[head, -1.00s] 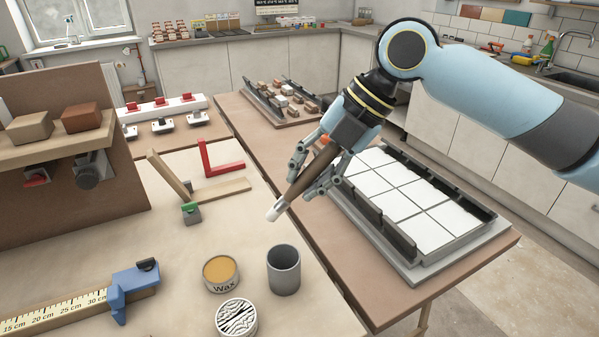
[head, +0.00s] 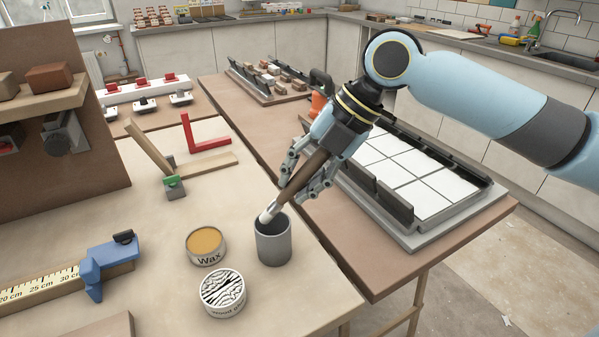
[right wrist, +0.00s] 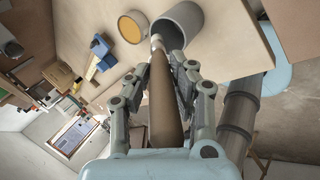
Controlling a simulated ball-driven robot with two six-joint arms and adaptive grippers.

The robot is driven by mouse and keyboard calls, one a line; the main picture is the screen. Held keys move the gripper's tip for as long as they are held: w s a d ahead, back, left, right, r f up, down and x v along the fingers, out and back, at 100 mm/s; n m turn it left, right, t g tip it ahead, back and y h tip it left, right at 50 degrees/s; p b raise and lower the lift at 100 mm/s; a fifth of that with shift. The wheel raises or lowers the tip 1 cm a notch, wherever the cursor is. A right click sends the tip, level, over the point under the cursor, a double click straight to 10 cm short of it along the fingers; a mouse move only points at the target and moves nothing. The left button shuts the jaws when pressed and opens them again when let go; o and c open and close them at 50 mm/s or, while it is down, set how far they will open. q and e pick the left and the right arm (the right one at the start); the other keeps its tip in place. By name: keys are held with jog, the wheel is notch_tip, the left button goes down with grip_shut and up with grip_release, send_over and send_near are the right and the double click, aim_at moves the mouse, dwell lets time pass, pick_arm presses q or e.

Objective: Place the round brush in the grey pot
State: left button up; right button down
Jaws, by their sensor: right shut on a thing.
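The round brush (head: 306,179) has a brown handle and a pale tip, and it is tilted with the tip down to the left. My right gripper (head: 303,185) is shut on its handle. The grey pot (head: 274,245) stands upright on the pale worktop. In the head view the brush tip overlaps the pot's open mouth; I cannot tell for sure whether it is inside the rim. In the right wrist view the brush handle (right wrist: 165,105) runs between the fingers toward the pot (right wrist: 180,27). My left gripper is not in view.
An open wax tin (head: 205,246) and a patterned tin (head: 223,293) stand left of the pot. A blue caliper-like tool (head: 105,265) lies further left. A tray of white tiles (head: 425,188) is under and right of my right arm. A red angle piece (head: 205,143) lies behind.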

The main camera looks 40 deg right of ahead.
notch_tip(320, 180, down, 4)
jog(key=shift+r+b, duration=0.1)
jog(key=shift+b, duration=1.05)
jog(key=c, duration=1.1)
grip_release()
jog(key=s+d+p, duration=0.3)
jog(key=d+p, duration=0.1)
jog(key=shift+s, duration=0.3)
